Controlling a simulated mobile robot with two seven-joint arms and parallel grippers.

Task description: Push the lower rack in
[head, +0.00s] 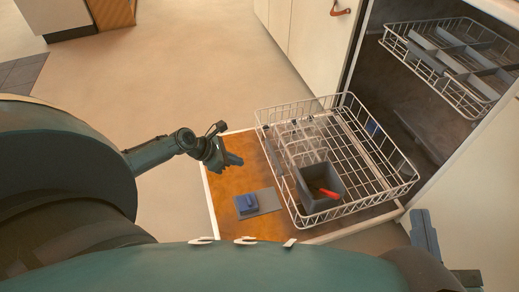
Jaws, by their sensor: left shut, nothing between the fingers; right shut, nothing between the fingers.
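The lower rack (337,213) is a white wire basket. It is pulled out of the dishwasher and sits over the open, orange-brown door (226,180). A grey cutlery basket (307,201) with a red-handled item (329,194) stands in the rack, beside several clear glass-like items (299,140). My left gripper (238,160) is shut and empty, above the door's left part, to the left of the rack and apart from it in the picture. My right gripper (418,217) is shut and empty near the right end of the door, close to the rack's lower right corner.
The upper rack (440,79) is inside the dishwasher cavity (412,120). A blue item on a grey plate (270,201) lies on the door. A white cabinet (318,45) with a leather pull (341,12) stands behind. The floor (190,70) at left is clear.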

